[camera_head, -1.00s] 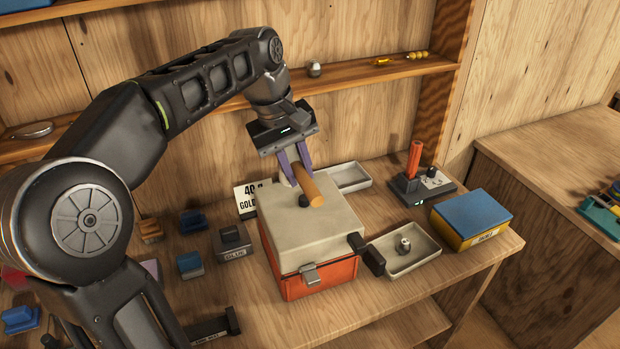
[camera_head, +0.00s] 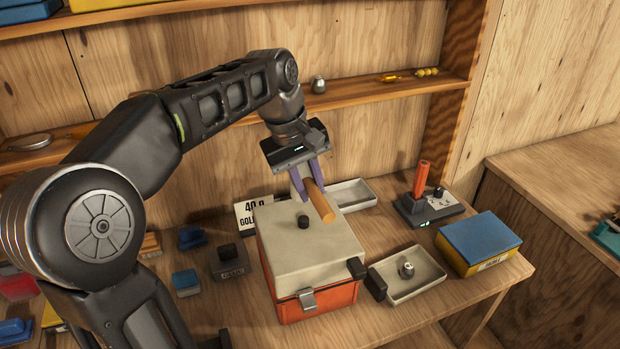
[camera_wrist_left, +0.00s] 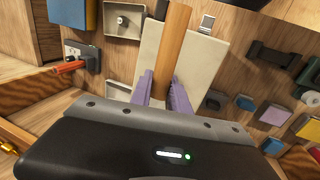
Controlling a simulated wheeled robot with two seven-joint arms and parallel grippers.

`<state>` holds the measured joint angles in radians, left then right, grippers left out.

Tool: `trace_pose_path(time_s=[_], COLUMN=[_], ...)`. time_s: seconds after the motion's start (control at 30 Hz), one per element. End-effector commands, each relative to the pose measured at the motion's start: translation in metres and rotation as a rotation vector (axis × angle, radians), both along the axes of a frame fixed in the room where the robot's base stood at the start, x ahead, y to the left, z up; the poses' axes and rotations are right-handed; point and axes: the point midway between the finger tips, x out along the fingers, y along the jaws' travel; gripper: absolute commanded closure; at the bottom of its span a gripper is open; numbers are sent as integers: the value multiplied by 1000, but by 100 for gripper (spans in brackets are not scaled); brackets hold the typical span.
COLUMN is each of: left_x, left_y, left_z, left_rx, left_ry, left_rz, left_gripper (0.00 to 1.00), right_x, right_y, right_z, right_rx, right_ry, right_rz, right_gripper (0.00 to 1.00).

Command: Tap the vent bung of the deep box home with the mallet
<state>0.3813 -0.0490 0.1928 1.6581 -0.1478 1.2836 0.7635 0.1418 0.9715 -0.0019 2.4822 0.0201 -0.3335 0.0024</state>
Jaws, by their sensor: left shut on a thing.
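My left gripper (camera_head: 309,184) has purple fingers shut on the mallet (camera_head: 320,203), whose wooden cylindrical part slants down towards the camera above the lid. A pale part shows behind the fingers; I cannot tell whether it belongs to the mallet. The deep box (camera_head: 318,301) is orange with a cream lid and a front latch. Its vent bung (camera_head: 303,221), a small black knob, stands up from the lid, just left of the mallet's near end and apart from it in the picture. In the left wrist view the mallet (camera_wrist_left: 174,45) runs between the fingers (camera_wrist_left: 160,88) and hides the bung.
A cream tray (camera_head: 425,289) with a small metal piece lies right of the box, another tray (camera_head: 352,194) behind it. A red-handled device (camera_head: 424,195) and a blue-topped yellow box (camera_head: 480,243) stand further right. Small blocks (camera_head: 229,262) crowd the left; a shelf runs behind.

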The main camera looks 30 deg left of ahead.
Motion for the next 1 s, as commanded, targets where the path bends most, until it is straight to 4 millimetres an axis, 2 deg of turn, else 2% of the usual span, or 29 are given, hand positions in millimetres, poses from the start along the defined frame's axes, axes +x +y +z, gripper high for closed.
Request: trace_pose_path(time_s=[0.3,0.67,0.77,0.97,1.0], left_x=[0,0,0,0,0], left_y=[0,0,0,0,0], left_z=[-23,-25,-34,-83,-72], left_rx=[0,0,0,0,0], left_ry=[-1,-2,0,1,-2], left_rz=[-1,-1,-1,-1,-1], left_gripper=[100,100,100,100,100], right_x=[0,0,0,0,0], right_y=[0,0,0,0,0], right_z=[0,0,-7,-46,-36], right_rx=[0,0,0,0,0], right_ry=[0,0,0,0,1], right_rz=[0,0,0,0,-1], right_gripper=[64,64,64,64,64])
